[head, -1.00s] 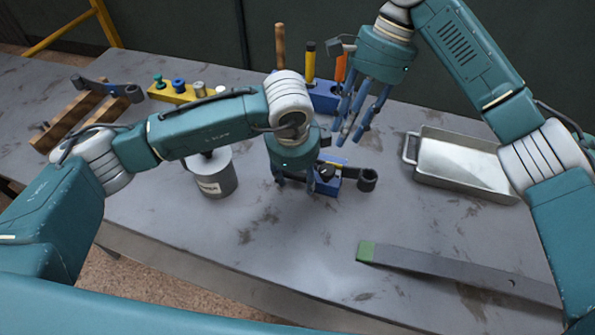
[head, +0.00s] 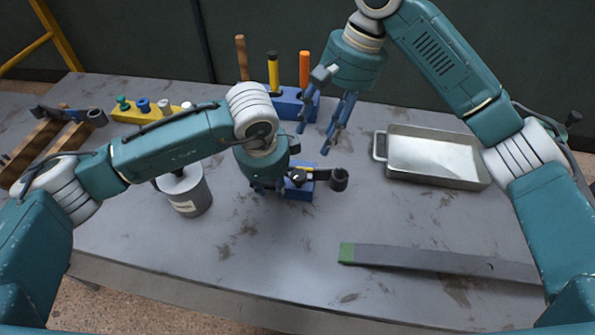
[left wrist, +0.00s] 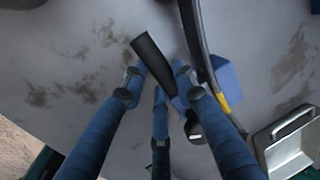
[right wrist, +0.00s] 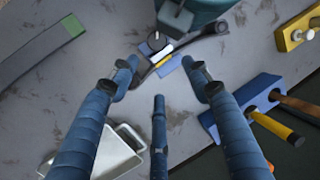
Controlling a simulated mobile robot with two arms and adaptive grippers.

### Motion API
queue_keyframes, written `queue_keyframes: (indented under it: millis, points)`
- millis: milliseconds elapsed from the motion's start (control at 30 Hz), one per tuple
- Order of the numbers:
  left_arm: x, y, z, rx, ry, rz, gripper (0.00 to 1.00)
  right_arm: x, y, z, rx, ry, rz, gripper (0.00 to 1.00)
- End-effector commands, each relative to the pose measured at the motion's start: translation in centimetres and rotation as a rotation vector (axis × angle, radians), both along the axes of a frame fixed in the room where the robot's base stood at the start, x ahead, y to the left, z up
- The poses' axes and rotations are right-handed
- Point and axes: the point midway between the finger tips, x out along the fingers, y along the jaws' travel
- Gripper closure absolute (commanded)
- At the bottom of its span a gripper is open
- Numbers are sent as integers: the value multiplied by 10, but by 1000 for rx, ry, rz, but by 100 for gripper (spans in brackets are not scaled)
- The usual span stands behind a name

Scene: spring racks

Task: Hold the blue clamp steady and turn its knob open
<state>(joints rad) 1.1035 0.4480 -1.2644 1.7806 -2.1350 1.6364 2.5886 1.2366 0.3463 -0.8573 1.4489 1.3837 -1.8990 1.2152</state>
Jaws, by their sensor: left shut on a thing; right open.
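The blue clamp (head: 299,192) sits on the bench around a dark leaf spring (head: 322,174) that ends in a round eye. The exact contact is partly hidden. In the left wrist view a dark bar (left wrist: 160,65) shows between its fingers, beside the spring. My right gripper (head: 316,136) is open and empty, above and behind the clamp, with its fingers pointing down.
A blue rack (head: 292,103) with upright-handled tools stands behind the clamp. A metal tray (head: 381,160) is at the right. A grey bar with a green end (head: 440,262) lies in front. A metal cup (head: 188,198) stands left. The front middle bench is clear.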

Motion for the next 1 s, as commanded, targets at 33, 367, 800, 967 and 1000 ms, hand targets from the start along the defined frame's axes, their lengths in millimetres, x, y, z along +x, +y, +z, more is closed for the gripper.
queue_keyframes:
  millis: [33,367,800,967,1000]
  points:
    - [1,0,0,-1,-2,2,100,0,-4,1,10,-66,105,52]
    - [1,0,0,-1,-2,1,100,-23,-7,10,31,-456,890,52]
    - [1,0,0,-2,-2,1,100,-47,-1,7,17,-638,1352,52]
    - [1,0,0,-2,-2,1,100,-45,8,-15,20,-636,1354,52]
    - [1,0,0,-2,-2,1,100,-43,11,-23,19,-636,1352,52]
